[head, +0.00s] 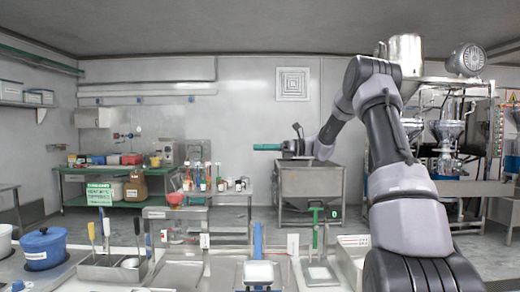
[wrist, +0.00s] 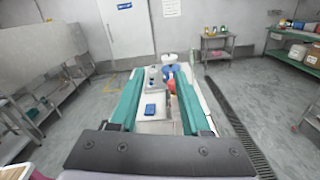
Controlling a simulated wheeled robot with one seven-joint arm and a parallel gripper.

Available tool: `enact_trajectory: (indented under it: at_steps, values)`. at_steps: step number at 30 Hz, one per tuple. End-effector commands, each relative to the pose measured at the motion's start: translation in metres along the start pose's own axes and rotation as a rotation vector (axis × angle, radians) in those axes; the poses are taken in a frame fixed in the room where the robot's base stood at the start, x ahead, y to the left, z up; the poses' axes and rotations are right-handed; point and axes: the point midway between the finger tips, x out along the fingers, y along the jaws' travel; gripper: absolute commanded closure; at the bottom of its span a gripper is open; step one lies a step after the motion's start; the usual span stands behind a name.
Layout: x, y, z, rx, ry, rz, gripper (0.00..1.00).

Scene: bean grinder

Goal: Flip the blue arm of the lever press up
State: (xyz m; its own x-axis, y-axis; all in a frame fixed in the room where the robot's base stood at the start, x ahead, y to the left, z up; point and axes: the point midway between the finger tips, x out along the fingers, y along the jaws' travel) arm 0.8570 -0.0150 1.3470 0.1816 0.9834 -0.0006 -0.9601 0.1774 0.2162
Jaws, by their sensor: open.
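The blue arm (head: 258,240) of a lever press shows at the bottom centre of the head view, as a narrow blue bar behind a pale block (head: 260,274). I cannot tell from this view whether it stands up or lies pointing away. My gripper (head: 256,147) is high above and beyond the bench, stretched out to the left, well apart from the blue arm. In the wrist view its two teal fingers (wrist: 159,72) are spread with nothing held between them. I cannot make out the blue arm in the wrist view.
A green T-shaped lever (head: 315,228) stands right of the blue arm. A blue pot (head: 43,247) and a metal bin (head: 112,268) with upright handles are at the left. A steel hopper cart (head: 310,185) stands behind, below my gripper. The air around my gripper looks clear.

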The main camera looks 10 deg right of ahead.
Motion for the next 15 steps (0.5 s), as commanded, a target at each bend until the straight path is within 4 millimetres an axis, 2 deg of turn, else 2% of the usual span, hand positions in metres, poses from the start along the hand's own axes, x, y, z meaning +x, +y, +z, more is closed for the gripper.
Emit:
enact_trajectory:
  at_steps: [9,10,13,14,15]
  values:
    - [0.0040,0.0001,0.0002,0.000,0.000,0.000,0.53]
    - [0.0039,0.0001,0.0002,0.000,0.000,0.000,0.57]
    - [0.0039,0.0001,0.0002,0.000,0.000,0.000,0.95]
    - [0.0038,0.0001,0.0002,0.000,0.000,0.000,1.00]
    - [0.0038,0.0001,0.0002,0.000,0.000,0.000,1.00]
